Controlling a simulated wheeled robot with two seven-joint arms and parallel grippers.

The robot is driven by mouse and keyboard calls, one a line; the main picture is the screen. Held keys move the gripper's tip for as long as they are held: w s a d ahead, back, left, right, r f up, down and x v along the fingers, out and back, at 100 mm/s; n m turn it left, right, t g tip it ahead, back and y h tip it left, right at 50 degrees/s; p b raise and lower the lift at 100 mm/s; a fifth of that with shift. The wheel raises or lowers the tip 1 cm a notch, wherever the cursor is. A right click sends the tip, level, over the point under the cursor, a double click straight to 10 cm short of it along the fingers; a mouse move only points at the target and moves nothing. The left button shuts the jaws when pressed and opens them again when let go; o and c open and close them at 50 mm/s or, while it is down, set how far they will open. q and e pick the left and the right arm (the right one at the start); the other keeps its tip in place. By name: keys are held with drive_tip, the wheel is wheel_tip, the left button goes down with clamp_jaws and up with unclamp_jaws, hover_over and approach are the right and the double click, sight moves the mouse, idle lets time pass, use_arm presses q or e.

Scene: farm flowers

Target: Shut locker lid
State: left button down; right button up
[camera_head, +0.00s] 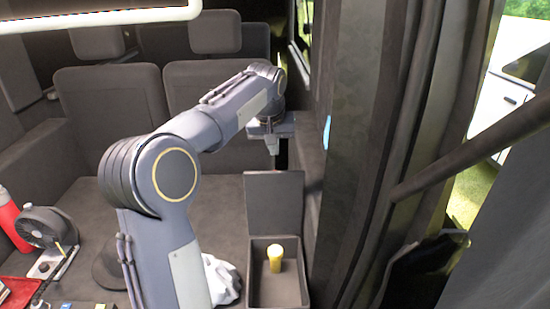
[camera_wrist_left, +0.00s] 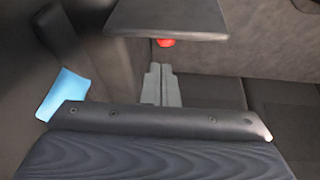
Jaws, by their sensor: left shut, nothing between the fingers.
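The locker (camera_head: 251,285) is a small grey box at the lower middle of the head view. Its lid (camera_head: 274,203) stands open, upright at the far edge. A yellow cylinder (camera_head: 275,259) stands inside the box. My left arm reaches past the box, and my left gripper (camera_head: 281,163) points down at the lid's top edge, on its far side. The fingers are shut and empty; I cannot tell whether they touch the lid, and their tips may be hidden behind it. My right gripper is not in view.
A dark wall panel rises close to the right of the box. Grey seats (camera_head: 112,115) stand behind. A black fan (camera_head: 47,228) and a red bottle (camera_head: 10,217) are at the left. A blue patch (camera_wrist_left: 64,94) shows in the wrist view.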

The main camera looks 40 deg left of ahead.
use_arm(q)
drive_tip(key=w+a+n+y, duration=0.1)
drive_tip(key=w+a, duration=0.3)
wheel_tip(320, 180, down, 9)
drive_tip(key=p, duration=0.1)
drive_tip(key=shift+d, duration=0.35)
drive_tip(key=shift+s, duration=0.1)
drive_tip(key=shift+f, duration=0.15)
